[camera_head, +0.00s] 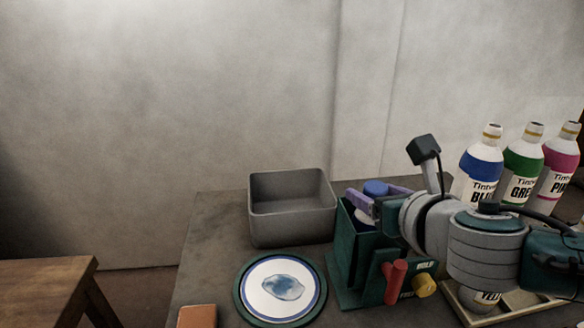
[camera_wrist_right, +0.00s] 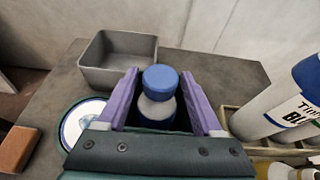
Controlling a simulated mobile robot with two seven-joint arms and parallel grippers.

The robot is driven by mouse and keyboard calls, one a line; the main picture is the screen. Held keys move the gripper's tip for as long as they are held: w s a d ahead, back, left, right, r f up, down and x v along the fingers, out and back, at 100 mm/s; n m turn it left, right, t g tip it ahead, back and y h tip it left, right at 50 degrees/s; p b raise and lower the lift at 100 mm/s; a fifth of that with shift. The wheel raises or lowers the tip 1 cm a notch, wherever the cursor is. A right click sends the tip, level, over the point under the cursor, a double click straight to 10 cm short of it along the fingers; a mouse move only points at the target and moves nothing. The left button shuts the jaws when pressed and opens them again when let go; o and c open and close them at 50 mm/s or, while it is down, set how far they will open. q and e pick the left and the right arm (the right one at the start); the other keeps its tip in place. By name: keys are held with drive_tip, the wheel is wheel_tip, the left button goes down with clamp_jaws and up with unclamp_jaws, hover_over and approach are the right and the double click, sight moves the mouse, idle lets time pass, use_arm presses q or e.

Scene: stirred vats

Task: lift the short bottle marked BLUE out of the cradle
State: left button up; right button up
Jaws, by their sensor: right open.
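The short bottle with a blue cap (camera_head: 376,188) stands in the dark green cradle (camera_head: 345,275). Its blue cap and pale shoulder (camera_wrist_right: 160,85) show in the right wrist view; its label is hidden. My right gripper (camera_head: 375,200) is at the bottle's top. In the wrist view its purple fingers (camera_wrist_right: 160,98) are open, one on each side of the bottle, with a gap visible beside the cap. My left gripper is not in view.
A grey open bin (camera_head: 290,225) stands left of the cradle. A round plate with a blue blotch (camera_head: 281,290) lies in front. A red handle (camera_head: 395,282) and yellow knob (camera_head: 424,286) are on the cradle's front. Tall BLUE (camera_head: 482,165), GREEN (camera_head: 523,160) and pink (camera_head: 560,160) bottles stand at right.

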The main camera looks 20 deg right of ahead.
clamp_jaws()
idle(0.5)
unclamp_jaws()
drive_tip(key=shift+s, duration=0.1)
